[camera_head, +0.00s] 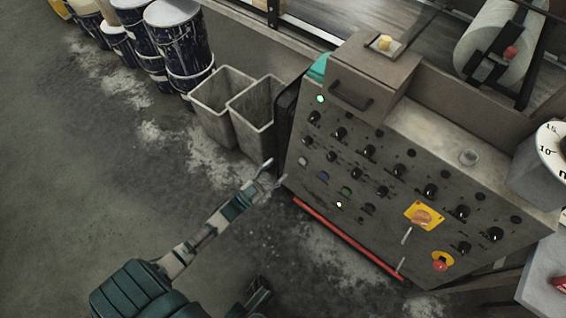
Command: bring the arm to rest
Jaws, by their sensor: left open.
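My left arm (205,232) comes up from the bottom left, over the concrete floor. My left gripper (264,178) is open and empty, and one pale fingertip stands out at its end. In the picture it lies just left of the lower left corner of the grey control panel (325,185). A gap in depth between the two cannot be judged. My right gripper is not in view.
The panel carries several black knobs, lit buttons and a red button (440,264); a red bar (345,240) runs along its foot. Two grey bins (215,98) and several dark drums (180,40) stand behind. A dial (551,150) is at the right. Floor at left is clear.

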